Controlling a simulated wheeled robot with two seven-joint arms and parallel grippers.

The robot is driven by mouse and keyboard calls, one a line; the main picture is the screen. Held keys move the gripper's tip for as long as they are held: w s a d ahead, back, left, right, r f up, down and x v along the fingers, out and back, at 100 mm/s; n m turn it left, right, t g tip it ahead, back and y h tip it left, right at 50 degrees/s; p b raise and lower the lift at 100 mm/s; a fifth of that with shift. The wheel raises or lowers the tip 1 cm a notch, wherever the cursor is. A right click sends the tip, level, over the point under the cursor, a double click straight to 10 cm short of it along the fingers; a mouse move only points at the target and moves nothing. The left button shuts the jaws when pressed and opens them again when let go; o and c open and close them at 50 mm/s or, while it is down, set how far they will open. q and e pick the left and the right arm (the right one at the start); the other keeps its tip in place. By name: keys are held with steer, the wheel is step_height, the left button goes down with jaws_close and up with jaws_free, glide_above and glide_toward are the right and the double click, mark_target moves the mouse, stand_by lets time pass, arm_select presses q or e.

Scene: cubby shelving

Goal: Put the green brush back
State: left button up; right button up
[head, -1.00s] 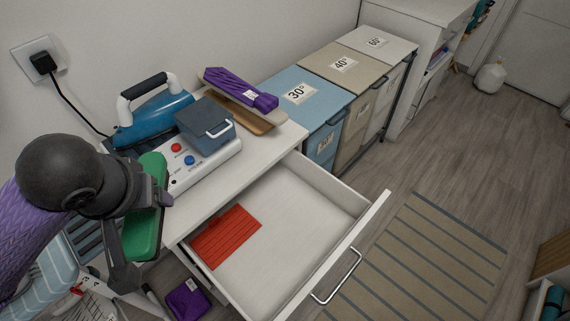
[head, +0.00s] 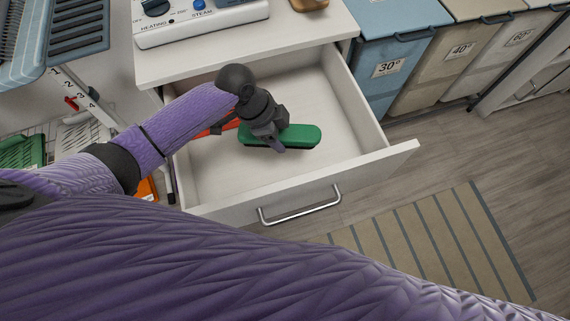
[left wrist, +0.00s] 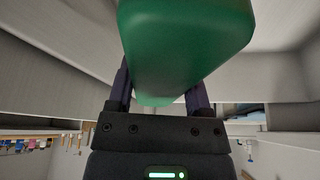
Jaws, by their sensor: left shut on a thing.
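The green brush (head: 298,135) is in my left gripper (head: 277,138), over the inside of the open white drawer (head: 215,181). In the left wrist view the brush (left wrist: 185,40) fills the space between the two dark fingers (left wrist: 160,95), which are shut on it. In the head view it lies nearly level, its long side running left to right. I cannot tell whether it touches the drawer floor. My right gripper is not in view.
A red flat item (head: 217,127) lies in the drawer's left part, partly behind my arm. The drawer front has a metal handle (head: 300,207). Laundry bins (head: 396,50) stand to the right. A steam station (head: 200,18) sits on the cabinet top. The drawer's right part is clear.

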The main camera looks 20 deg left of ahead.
mark_target(285, 162)
arm_select(q)
steer(key=shift+f, duration=0.75)
step_height(285, 162, down, 10)
steer(key=b, duration=0.6)
steer(key=shift+s, duration=0.1)
steer(key=shift+r, duration=0.3)
steer(key=shift+f, duration=0.2)
steer(key=o, duration=1)
steer(key=shift+o, duration=1.2)
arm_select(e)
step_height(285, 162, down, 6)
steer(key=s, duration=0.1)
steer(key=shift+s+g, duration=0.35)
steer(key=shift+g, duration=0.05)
arm_select(q)
steer(key=shift+r, duration=0.15)
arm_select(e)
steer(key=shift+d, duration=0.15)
